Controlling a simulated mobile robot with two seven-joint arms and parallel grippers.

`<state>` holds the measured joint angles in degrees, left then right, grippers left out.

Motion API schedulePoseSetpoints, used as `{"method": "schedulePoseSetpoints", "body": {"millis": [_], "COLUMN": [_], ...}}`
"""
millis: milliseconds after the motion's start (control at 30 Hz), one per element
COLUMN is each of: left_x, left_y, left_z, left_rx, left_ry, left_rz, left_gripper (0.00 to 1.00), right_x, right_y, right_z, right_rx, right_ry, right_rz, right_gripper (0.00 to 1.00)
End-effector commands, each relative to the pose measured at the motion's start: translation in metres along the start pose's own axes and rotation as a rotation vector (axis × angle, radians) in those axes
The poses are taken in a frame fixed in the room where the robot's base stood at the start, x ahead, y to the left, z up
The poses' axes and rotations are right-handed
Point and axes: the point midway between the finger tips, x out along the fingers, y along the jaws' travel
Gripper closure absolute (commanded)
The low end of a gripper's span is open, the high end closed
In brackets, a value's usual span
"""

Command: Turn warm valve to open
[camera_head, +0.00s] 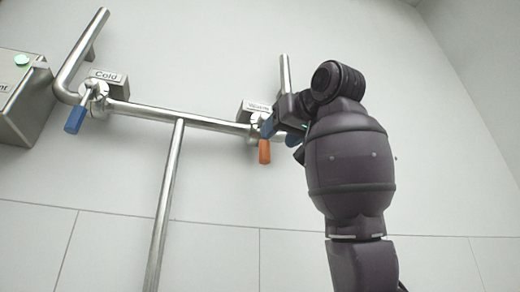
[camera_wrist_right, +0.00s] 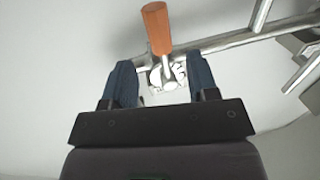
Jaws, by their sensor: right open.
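The warm valve's orange handle (camera_head: 265,151) hangs down from the pipe below a label plate (camera_head: 256,106) partly hidden by my right gripper. My right gripper (camera_head: 281,129) is at the valve, coming from the right. In the right wrist view the orange handle (camera_wrist_right: 157,28) and the valve body (camera_wrist_right: 167,74) show between and beyond the two blue fingers of my right gripper (camera_wrist_right: 161,85). The fingers are spread apart, and I see no grip on the handle. My left gripper is not in view.
A second valve with a blue handle (camera_head: 76,119) and a "Cold" label (camera_head: 108,77) is at the left. A metal pipe (camera_head: 180,116) joins both valves, with a vertical pipe (camera_head: 166,205) below. A metal box (camera_head: 20,97) with a green button is at far left.

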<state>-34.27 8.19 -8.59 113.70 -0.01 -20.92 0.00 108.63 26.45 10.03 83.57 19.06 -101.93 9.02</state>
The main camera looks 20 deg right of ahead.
Motion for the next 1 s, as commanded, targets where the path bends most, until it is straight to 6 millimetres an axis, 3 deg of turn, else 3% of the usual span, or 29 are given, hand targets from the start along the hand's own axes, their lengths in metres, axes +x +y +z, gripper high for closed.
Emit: {"method": "schedulePoseSetpoints", "body": {"millis": [300,500,933,1000], "left_x": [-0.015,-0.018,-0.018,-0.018], "left_y": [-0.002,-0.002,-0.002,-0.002], "left_z": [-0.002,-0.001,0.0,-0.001], "left_rx": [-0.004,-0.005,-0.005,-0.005], "left_ry": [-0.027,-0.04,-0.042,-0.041], "left_rz": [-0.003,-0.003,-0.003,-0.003], "left_gripper": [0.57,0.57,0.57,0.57], "right_x": [0.056,0.077,0.084,0.084], "right_y": [0.0,0.0,0.0,0.0], "right_z": [-0.001,-0.001,0.0,0.0], "right_rx": [0.0,0.0,-0.001,-0.001], "right_ry": [-0.004,-0.002,0.0,0.0], "right_rz": [0.0,0.001,0.001,0.001], "right_gripper": [0.46,0.46,0.46,0.57]}}
